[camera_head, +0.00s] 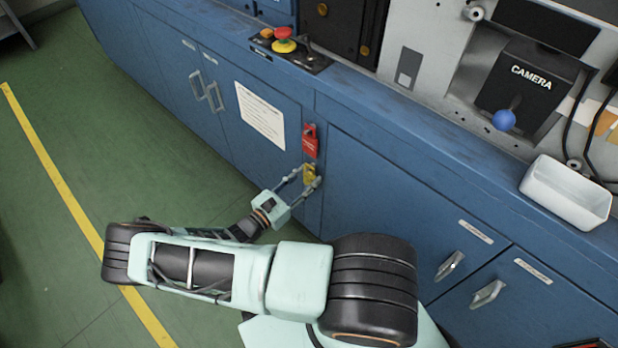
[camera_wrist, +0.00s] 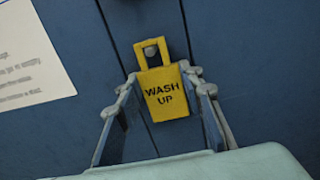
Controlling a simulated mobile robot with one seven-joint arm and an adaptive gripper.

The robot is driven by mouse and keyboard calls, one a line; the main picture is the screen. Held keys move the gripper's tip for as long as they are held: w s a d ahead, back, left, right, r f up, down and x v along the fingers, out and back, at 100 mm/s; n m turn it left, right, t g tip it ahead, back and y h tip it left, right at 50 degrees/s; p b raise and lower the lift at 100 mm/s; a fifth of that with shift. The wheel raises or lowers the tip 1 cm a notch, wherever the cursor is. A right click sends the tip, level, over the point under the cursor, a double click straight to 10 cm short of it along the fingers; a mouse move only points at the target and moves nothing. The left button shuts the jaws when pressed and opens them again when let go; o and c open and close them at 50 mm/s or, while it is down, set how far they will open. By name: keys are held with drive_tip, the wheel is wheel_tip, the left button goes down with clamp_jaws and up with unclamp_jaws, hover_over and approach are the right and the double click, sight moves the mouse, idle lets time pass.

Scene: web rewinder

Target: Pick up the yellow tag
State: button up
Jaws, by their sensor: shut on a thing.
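The yellow tag (camera_wrist: 165,95) reads "WASH UP" and has a square loop at its top. In the wrist view its loop is around a small peg (camera_wrist: 150,51) on the blue cabinet front. In the head view the tag (camera_head: 309,173) is just below a red tag (camera_head: 310,141). My gripper (camera_head: 305,180) reaches the cabinet front with its fingers on either side of the yellow tag. In the wrist view my gripper (camera_wrist: 163,88) is shut on the tag's sides, and the tag faces me nearly upright.
The blue cabinet (camera_head: 380,190) has doors with metal handles and a white paper notice (camera_head: 260,115). The green floor (camera_head: 110,120) at left is clear.

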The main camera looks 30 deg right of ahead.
drive_tip(key=shift+r, duration=0.5)
drive_tip(key=v, duration=1.2)
drive_tip(key=p+v, duration=0.1)
drive_tip(key=v, duration=0.5)
drive_tip(key=shift+r, duration=0.3)
drive_tip(key=shift+w, duration=0.1)
